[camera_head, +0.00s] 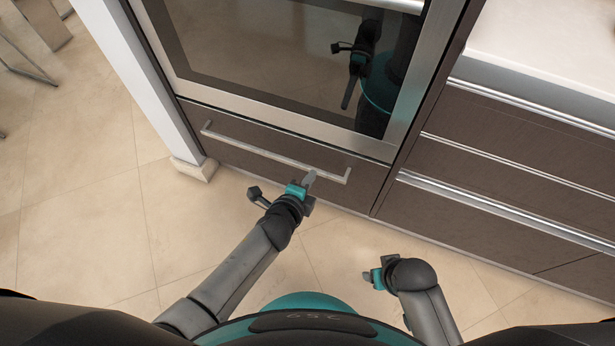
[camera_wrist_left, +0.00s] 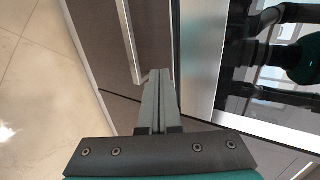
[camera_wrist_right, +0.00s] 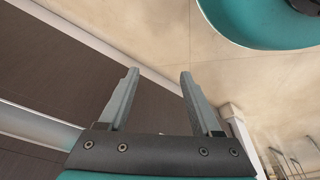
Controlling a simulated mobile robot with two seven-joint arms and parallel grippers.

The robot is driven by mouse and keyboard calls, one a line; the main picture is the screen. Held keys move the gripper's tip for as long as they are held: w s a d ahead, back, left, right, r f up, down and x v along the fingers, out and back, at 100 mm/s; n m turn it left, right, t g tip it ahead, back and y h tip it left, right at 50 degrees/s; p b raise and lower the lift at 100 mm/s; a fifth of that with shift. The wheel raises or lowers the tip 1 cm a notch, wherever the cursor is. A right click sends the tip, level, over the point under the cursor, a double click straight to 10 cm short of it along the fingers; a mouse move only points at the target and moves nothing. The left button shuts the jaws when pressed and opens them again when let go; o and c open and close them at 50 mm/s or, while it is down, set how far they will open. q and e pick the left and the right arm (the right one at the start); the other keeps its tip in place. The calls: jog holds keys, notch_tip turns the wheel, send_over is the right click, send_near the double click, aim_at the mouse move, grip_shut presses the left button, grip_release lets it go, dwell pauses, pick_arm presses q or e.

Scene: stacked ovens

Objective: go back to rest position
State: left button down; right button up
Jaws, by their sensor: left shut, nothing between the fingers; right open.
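My left gripper (camera_head: 309,178) is at the right part of the drawer handle (camera_head: 275,155) below the oven. In the left wrist view its fingers (camera_wrist_left: 157,100) are together with nothing between them, and their tips show close to the end of the handle (camera_wrist_left: 130,40). I cannot tell whether they touch it. My right gripper (camera_head: 371,279) is low over the floor, in front of the cabinets at the right. In the right wrist view its fingers (camera_wrist_right: 157,80) stand apart and empty.
The oven (camera_head: 270,65) has a closed dark glass door that mirrors my arm. The drawer (camera_head: 290,165) below it looks closed. Brown cabinet drawers (camera_head: 490,190) under a white counter (camera_head: 550,40) stand to the right.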

pick_arm(q)
jog(key=shift+p+v, duration=0.3)
jog(key=shift+v, duration=0.55)
pick_arm(e)
jog(key=shift+s+d+f, duration=0.2)
jog(key=shift+s+f, duration=0.3)
jog(key=shift+f, duration=0.35)
pick_arm(q)
jog(key=s+a+f+n+g+y+p, duration=0.1)
jog(key=s+a+f+n, duration=0.4)
jog(key=s, duration=0.5)
jog(key=s+a+f+n+g+y+p, duration=0.2)
jog(key=s+a+f+n+g, duration=0.3)
jog(key=s+a+n, duration=0.3)
jog(key=s+a+f+n+g+y+p, duration=0.1)
jog(key=s+a+f+n+p, duration=0.3)
jog(key=s+a, duration=0.4)
jog(key=s+f+n+g, duration=0.1)
jog(key=s+n, duration=0.1)
jog(key=s, duration=0.2)
jog(key=shift+a+n+g+y, duration=0.3)
jog(key=shift+a+g+y, duration=0.05)
jog(key=shift+g+y, duration=0.05)
pick_arm(e)
jog(key=s+d+f, duration=0.6)
jog(key=s+d, duration=0.1)
jog(key=s, duration=0.3)
jog(key=shift+f+h, duration=0.3)
jog(key=shift+h, duration=0.1)
